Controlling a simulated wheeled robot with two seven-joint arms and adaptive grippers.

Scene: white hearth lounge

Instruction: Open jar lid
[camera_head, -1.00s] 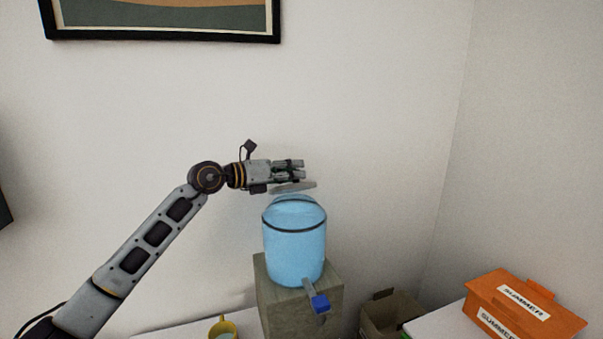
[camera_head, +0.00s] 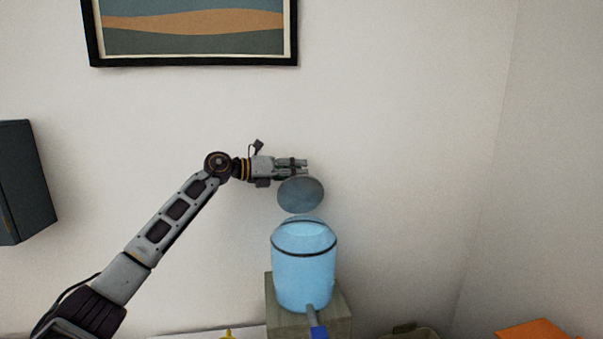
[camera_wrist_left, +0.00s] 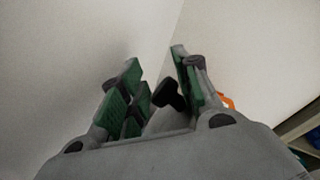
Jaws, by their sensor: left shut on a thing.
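The jar (camera_head: 304,270) is a translucent blue dispenser with a dark ring near its open top and a blue-handled tap at its front. Its lid (camera_head: 301,195) is a grey disc, tilted and hanging above the jar, apart from its rim. My left gripper (camera_head: 303,167) is shut on the lid at its upper side. In the left wrist view, a dark knob (camera_wrist_left: 167,95) shows between the green-padded fingers. My right gripper is not in view.
The jar stands on a wooden block (camera_head: 337,312). A yellow mug (camera_head: 228,335) is partly cut off at the bottom, and an orange box (camera_head: 536,330) is at the lower right. A dark cabinet (camera_head: 22,185) hangs at left. A framed picture (camera_head: 200,60) is on the wall.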

